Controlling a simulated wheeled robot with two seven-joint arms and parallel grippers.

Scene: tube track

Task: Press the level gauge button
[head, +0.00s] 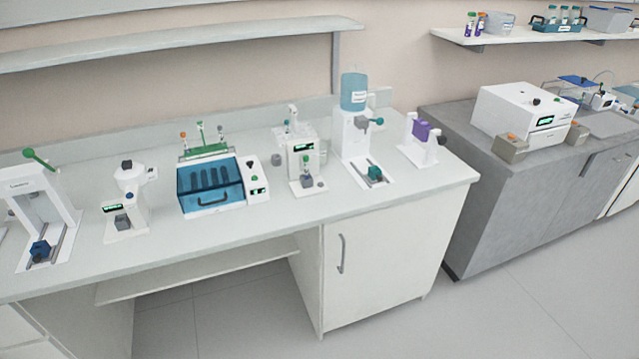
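No label that reads level gauge can be made out at this size, so I cannot tell which button belongs to it. Several white devices stand along the white bench. One with a small green display (304,147) has a green knob or button low on its front. A white dispenser (354,132) carries a teal bottle (354,92) and has a teal block (375,173) on its base. A blue-lidded box (209,188) has a side panel with a display and small buttons (256,179). Neither of my grippers is in view.
A device with a grey cup (122,222) and a frame with a green lever (40,158) stand at left. A purple-topped stand (421,130) is near the bench's right end. A grey counter (470,185) at right holds a white machine (522,110). Shelves hang above.

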